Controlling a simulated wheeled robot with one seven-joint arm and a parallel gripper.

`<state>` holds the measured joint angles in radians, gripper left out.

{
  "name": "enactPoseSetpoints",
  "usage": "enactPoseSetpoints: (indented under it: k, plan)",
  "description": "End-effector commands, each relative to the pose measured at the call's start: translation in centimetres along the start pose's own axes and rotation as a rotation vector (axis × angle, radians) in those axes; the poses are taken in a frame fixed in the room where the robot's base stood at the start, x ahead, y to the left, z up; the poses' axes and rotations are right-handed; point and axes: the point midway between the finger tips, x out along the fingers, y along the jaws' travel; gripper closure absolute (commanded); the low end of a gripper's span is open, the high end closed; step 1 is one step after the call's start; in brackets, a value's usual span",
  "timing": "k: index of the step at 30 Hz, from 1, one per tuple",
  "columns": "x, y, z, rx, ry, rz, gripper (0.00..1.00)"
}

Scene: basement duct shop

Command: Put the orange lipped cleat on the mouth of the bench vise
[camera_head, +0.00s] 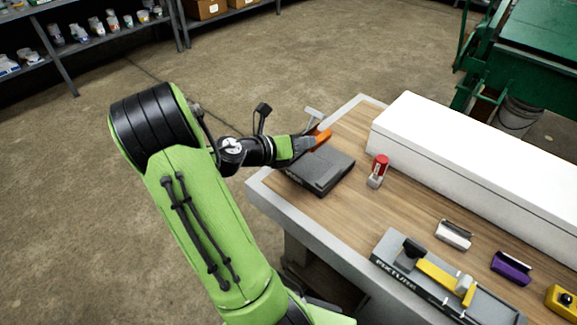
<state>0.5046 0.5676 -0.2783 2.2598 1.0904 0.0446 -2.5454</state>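The orange lipped cleat (321,138) is at the tips of my gripper (308,142). My gripper points right and appears shut on the cleat; its fingers partly cover it. Both are over the far left corner of the bench, above a dark grey flat block (322,173). I cannot tell whether the cleat touches anything below. No bench vise is clearly recognisable; the dark block, partly hidden by my gripper, may be it. A light grey T-shaped piece (313,114) shows just behind the cleat.
On the wooden bench (345,225) stand a red-topped item (378,171), a white and grey piece (453,235), a purple piece (511,268), a yellow piece (562,300) and a grey fixture with a yellow bar (445,280). A long white box (470,165) lines the back.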

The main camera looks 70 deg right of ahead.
Motion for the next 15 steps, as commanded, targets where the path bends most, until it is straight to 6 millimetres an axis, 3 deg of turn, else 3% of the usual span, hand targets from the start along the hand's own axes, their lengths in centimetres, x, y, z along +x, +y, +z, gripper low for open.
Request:
enactPoseSetpoints:
  k: [4, 15]
  plan:
    - [0.4, 0.4, -1.2, -0.006, 0.008, -0.014, 1.00]
    - [2.8, 4.8, -7.0, -0.008, 0.008, -0.013, 1.00]
